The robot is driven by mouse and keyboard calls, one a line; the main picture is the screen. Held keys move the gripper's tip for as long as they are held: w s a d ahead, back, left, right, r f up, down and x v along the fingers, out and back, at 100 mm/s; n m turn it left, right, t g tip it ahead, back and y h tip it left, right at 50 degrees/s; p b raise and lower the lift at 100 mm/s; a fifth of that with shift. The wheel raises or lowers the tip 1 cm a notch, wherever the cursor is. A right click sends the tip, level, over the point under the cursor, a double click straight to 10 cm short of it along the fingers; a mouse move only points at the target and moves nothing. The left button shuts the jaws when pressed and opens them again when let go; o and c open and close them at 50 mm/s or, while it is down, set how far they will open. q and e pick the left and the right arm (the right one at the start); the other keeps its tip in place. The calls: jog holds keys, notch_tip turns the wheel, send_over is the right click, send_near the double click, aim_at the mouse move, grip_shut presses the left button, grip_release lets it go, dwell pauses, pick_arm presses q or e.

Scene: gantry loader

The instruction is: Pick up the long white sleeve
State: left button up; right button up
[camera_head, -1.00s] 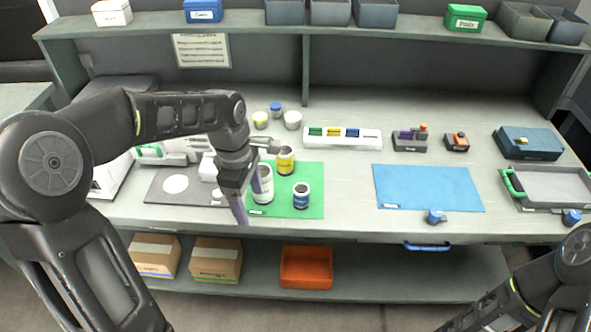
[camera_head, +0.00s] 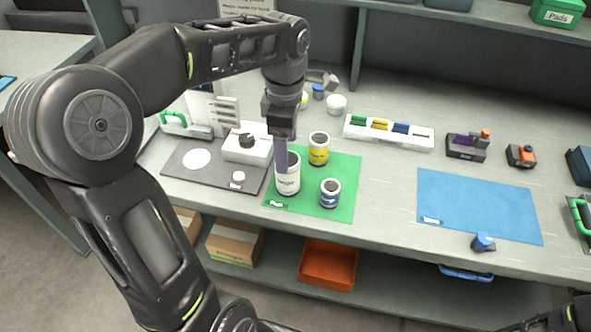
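The long white sleeve (camera_head: 290,184) stands upright on the green mat (camera_head: 342,170), at its left side. It is a tall white cylinder with a dark open top and a label. My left gripper (camera_head: 281,168) points down at it, and a purple-grey finger overlaps the sleeve's upper left part. Only one finger shows clearly, so I cannot tell whether it is inside, touching or in front of the sleeve, nor how wide the gripper is. A yellow-banded can (camera_head: 319,149) and a shorter blue-banded can (camera_head: 330,193) stand close to the right. My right gripper is out of view.
A grey mat (camera_head: 183,178) with a white block device (camera_head: 246,146) lies left of the green mat. A white rack (camera_head: 389,142) with coloured pieces stands behind. A blue mat (camera_head: 478,205) at right is bare, with a blue knob (camera_head: 483,242) near the edge.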

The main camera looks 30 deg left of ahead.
aim_at(288, 176)
pick_arm(q)
jog(key=shift+f+b, duration=0.6)
jog(key=shift+f, duration=0.2)
jog(key=shift+f, duration=1.3)
jog(key=shift+f, duration=0.1)
notch_tip(288, 176, down, 5)
jog(key=shift+s+d+p, duration=0.1)
jog(key=shift+d+p, duration=0.05)
jog(key=shift+p, duration=0.35)
jog(key=shift+c, duration=0.5)
